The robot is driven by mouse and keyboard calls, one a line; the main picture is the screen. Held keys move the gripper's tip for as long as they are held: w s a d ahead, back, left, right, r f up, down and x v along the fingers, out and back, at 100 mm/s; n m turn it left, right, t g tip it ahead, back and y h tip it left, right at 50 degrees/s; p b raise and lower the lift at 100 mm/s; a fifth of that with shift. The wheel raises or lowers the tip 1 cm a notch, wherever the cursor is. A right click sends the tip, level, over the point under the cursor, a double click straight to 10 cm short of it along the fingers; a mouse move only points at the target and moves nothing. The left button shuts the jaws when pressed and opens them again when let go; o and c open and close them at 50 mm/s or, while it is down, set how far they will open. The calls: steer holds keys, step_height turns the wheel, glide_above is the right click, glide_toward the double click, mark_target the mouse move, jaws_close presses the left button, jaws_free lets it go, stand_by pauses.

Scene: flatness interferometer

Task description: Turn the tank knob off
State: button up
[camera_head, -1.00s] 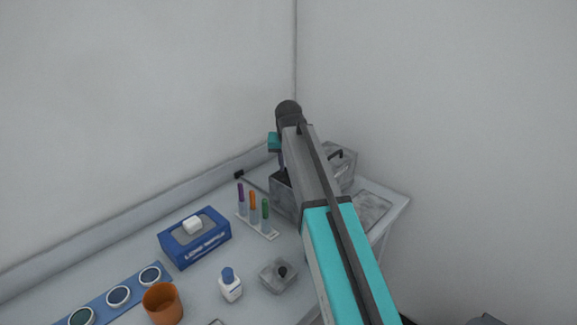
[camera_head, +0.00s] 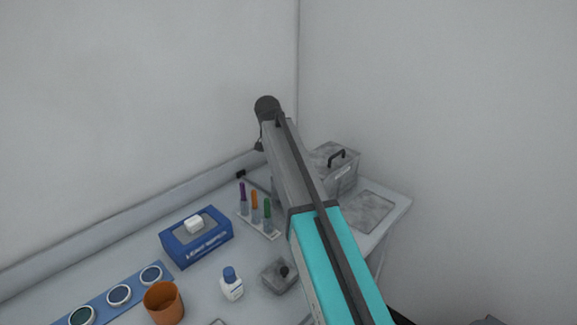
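A grey box with a black handle (camera_head: 334,165) stands at the back right of the bench, partly behind my arm; it may be the tank. I see no knob on its visible faces. A small grey block (camera_head: 275,279) with a dark round knob (camera_head: 284,271) on top sits nearer the front, just left of my arm. I cannot tell whether this is the tank knob, nor its setting. My arm reaches from the lower right up to a dark joint above the bench's back. My gripper is hidden behind the arm.
A rack with purple, orange and green tubes (camera_head: 254,205) stands left of my arm. A blue wipes box (camera_head: 196,237), a white bottle with blue cap (camera_head: 232,285), an orange cup (camera_head: 163,303) and a blue strip with round discs (camera_head: 102,299) lie further left. A flat grey plate (camera_head: 369,212) lies right.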

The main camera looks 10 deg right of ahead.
steer(key=shift+d, duration=0.15)
stand_by(0.3)
steer(key=o, duration=1)
steer(key=shift+o, duration=0.2)
steer(key=shift+r, duration=0.1)
steer(key=shift+a+r, duration=0.25)
steer(key=shift+r, duration=0.15)
steer(key=b+v, duration=0.3)
steer(key=v, duration=0.9)
steer(key=shift+s+r, duration=0.2)
steer(key=shift+r, duration=0.15)
steer(key=shift+a, duration=0.1)
